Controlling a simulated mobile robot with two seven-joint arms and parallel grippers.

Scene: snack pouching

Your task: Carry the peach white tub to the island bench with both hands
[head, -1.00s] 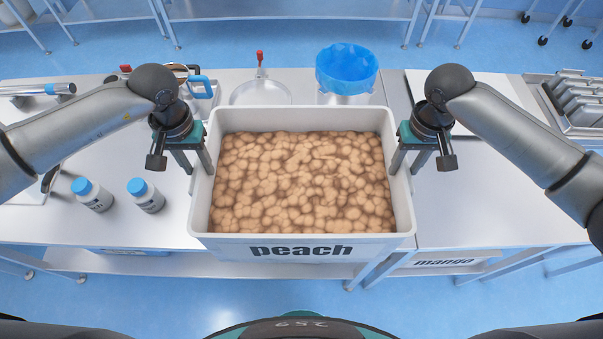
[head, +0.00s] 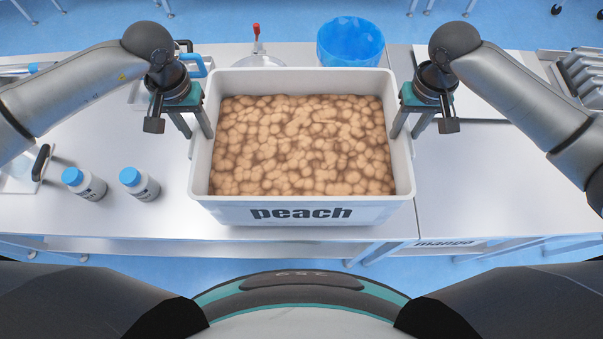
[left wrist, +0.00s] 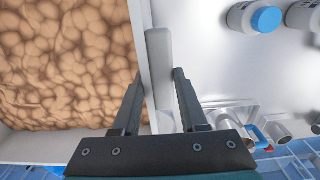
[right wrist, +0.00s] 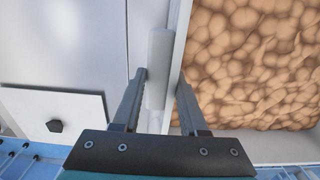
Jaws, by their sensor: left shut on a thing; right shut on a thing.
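The white tub (head: 302,212) labelled "peach" is filled with brown lumpy pieces (head: 300,145). It is over the steel bench (head: 470,190) in the middle of the head view and looks level. I cannot tell whether its base touches the bench. My left gripper (head: 200,130) is shut on the tub's left wall; the left wrist view shows its fingers (left wrist: 155,85) on either side of the rim. My right gripper (head: 403,130) is shut on the right wall; its fingers (right wrist: 162,80) straddle the rim in the right wrist view.
Two white bottles with blue caps (head: 140,184) stand left of the tub. Behind it are a blue-lined bin (head: 350,42) and a pan with a red handle (head: 260,50). Metal trays (head: 580,85) sit at the far right.

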